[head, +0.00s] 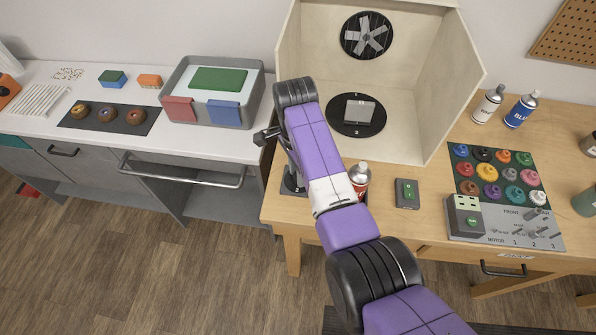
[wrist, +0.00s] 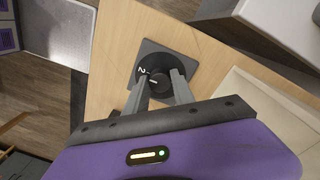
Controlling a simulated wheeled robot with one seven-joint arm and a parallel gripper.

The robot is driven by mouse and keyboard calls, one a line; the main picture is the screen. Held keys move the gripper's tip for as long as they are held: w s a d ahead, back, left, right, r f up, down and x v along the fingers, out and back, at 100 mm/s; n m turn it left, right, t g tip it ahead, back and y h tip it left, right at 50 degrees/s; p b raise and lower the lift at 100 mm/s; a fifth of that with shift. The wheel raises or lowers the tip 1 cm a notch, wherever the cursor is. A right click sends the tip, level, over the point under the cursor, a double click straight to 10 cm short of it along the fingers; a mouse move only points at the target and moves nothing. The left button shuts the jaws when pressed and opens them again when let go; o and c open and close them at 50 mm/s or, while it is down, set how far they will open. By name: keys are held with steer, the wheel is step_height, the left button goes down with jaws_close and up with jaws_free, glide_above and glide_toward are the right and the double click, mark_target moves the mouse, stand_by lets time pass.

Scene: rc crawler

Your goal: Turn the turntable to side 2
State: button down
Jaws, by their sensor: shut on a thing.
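The turntable (head: 340,125) is a black disc on the floor of the spray booth. A grey square part (head: 360,111) lies on it. The disc's far edge reads 1 and its near edge reads 2. In the wrist view, a round black knob (wrist: 153,72) stands on a dark square plate (wrist: 178,42), with a white 2 and another white mark beside it. My gripper (wrist: 159,86) is shut on the knob, one finger on each side. In the head view my arm hides most of the knob, and the plate (head: 289,192) shows at the table's front left corner.
The booth (head: 425,85) has a fan (head: 367,36) in its back wall. A spray can (head: 359,178) stands close right of my gripper, and a small green-switch box (head: 406,193) lies beyond. Paint pots and a control panel (head: 505,228) fill the right. A white counter (head: 140,150) is left.

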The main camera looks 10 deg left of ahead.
steer(key=shift+w+r+m, duration=0.1)
steer(key=shift+m, duration=0.2)
steer(key=c, duration=1.1)
jaws_free()
steer(key=shift+o, duration=0.2)
steer(key=shift+w+a+r+b, duration=0.1)
steer(key=shift+r+b, duration=0.65)
steer(key=shift+r, duration=3.1)
